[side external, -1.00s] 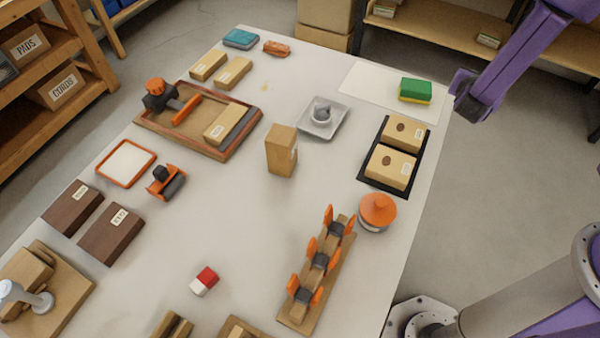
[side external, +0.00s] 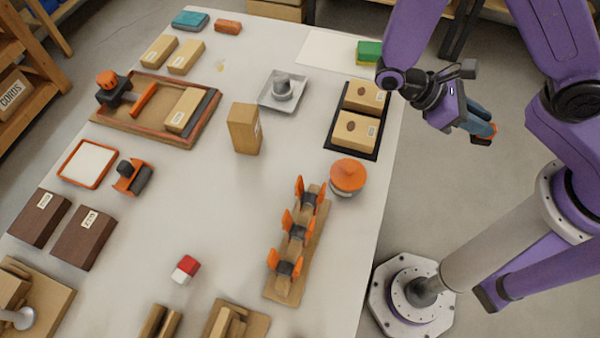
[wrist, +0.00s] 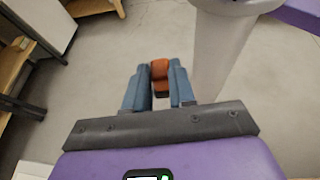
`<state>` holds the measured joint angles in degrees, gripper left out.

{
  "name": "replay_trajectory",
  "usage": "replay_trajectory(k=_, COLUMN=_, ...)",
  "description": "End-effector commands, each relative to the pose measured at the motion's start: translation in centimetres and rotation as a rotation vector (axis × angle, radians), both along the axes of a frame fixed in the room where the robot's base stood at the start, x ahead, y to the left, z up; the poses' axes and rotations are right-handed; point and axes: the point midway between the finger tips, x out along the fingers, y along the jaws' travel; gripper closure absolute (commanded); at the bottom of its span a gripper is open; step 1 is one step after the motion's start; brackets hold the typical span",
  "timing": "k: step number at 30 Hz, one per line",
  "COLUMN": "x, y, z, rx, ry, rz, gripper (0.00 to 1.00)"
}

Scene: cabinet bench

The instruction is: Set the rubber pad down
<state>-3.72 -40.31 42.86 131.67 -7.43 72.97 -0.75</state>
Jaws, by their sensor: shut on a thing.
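My gripper (side external: 490,131) hangs in the air past the right edge of the bench, over the floor and beside my base. Its blue fingers (wrist: 181,85) are shut on a small orange-brown piece with a dark part, which looks to be the rubber pad (wrist: 160,70). In the wrist view the pad sits between the fingertips, with bare floor beyond.
The bench (side external: 225,215) has free room in its middle. A black tray (side external: 330,144) with two tan boxes lies at its right edge, near an orange-topped round item (side external: 347,175). A white sheet (side external: 320,52) with a green block (side external: 369,51) lies at the far right.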

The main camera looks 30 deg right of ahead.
Motion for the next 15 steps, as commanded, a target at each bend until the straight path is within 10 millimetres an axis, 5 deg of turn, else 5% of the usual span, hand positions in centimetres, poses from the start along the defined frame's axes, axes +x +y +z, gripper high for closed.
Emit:
replay_trajectory(k=6, x=-3.8, y=5.9, z=0.1, rx=0.001, ry=-0.001, rz=-0.343, gripper=1.00)
replay_trajectory(k=15, x=-6.3, y=15.3, z=0.6, rx=0.001, ry=-0.001, rz=-0.820, gripper=1.00)
